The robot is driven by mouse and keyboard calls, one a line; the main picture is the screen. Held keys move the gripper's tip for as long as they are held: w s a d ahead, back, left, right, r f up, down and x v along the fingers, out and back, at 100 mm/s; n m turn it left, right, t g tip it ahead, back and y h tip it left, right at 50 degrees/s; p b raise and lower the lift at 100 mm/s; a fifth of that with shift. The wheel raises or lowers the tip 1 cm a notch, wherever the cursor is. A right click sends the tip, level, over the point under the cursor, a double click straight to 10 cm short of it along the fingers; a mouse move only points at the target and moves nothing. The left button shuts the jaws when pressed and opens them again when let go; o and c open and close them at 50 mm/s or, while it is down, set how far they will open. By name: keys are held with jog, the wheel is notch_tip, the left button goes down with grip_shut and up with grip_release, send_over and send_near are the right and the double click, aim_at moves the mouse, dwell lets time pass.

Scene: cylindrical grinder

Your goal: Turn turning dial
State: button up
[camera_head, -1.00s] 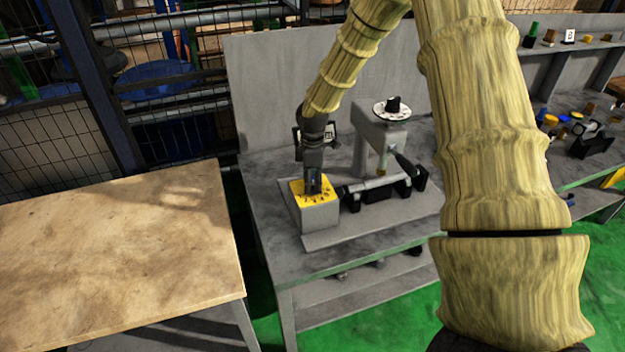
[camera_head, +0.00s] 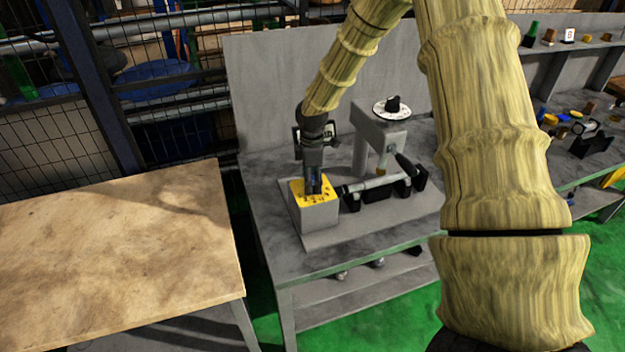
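The cylindrical grinder (camera_head: 366,142) stands on a grey workbench, with a grey base plate under it. At its front left is a grey box with a yellow top panel (camera_head: 322,206) that carries small dark marks or controls. A round white dial with a black knob (camera_head: 392,107) sits on top of the grinder's column. My gripper (camera_head: 314,190) points down at the yellow panel, its fingertips at or just above it. The fingers and whatever lies between them are too small to make out. It is apart from the white dial.
A wooden-topped table (camera_head: 110,245) stands at the left, with a gap before the workbench (camera_head: 300,262). A grey back panel (camera_head: 290,85) rises behind the grinder. A second bench at the right holds several small parts. Mesh fencing stands at the back left.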

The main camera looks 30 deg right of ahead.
aim_at(313, 179)
notch_tip(313, 179, up, 12)
jog(key=shift+f, duration=0.15)
dwell(0.4)
jog(key=shift+d, duration=0.1)
dwell(0.3)
